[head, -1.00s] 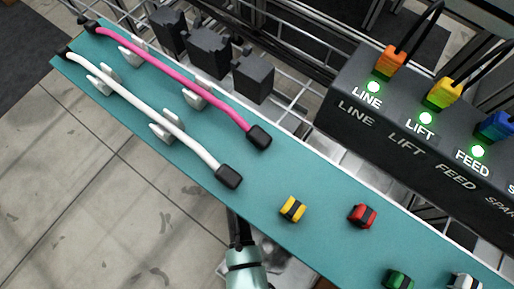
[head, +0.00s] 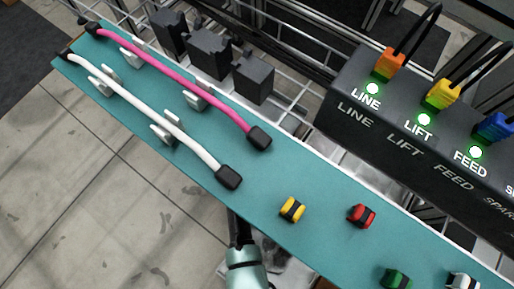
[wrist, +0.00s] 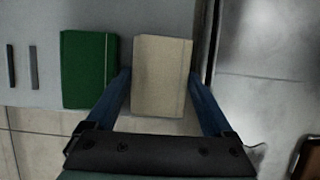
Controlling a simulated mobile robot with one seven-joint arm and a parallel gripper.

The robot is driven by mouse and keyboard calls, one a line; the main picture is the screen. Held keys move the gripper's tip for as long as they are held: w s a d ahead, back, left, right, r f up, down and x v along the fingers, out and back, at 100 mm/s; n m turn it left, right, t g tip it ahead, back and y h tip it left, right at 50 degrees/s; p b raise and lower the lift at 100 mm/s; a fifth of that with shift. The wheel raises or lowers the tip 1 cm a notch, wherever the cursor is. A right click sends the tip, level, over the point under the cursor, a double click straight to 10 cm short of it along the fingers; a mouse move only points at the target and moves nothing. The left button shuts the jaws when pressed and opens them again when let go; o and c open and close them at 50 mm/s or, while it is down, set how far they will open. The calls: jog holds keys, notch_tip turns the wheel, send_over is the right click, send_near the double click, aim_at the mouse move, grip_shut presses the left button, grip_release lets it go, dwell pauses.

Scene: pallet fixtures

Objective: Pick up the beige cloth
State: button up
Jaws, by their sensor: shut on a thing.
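The beige cloth (wrist: 163,62) is a flat, folded rectangle with a thin line near its right edge, in the middle of the wrist view. My gripper (wrist: 159,82) has one blue finger on each side of it and is shut on it. The cloth reaches forward past the fingertips. In the head view, the cloth and my fingers are hidden below the teal shelf, and only part of my arm shows at the bottom.
A green folded piece (wrist: 89,70) lies just left of the cloth on a pale surface (wrist: 30,20). A shiny metal surface (wrist: 265,60) is at right. The teal shelf (head: 265,195) above carries a white cable (head: 190,145), a pink cable (head: 190,83) and several small coloured plugs.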

jog(key=shift+c, duration=0.4)
jog(key=shift+r, duration=0.35)
notch_tip(320, 180, up, 4)
jog(key=p, duration=0.3)
jog(key=s+a+p, duration=0.5)
jog(key=s+a, duration=0.5)
jog(key=s, duration=0.4)
jog(key=shift+s+a+f, duration=0.3)
jog(key=shift+f, duration=0.1)
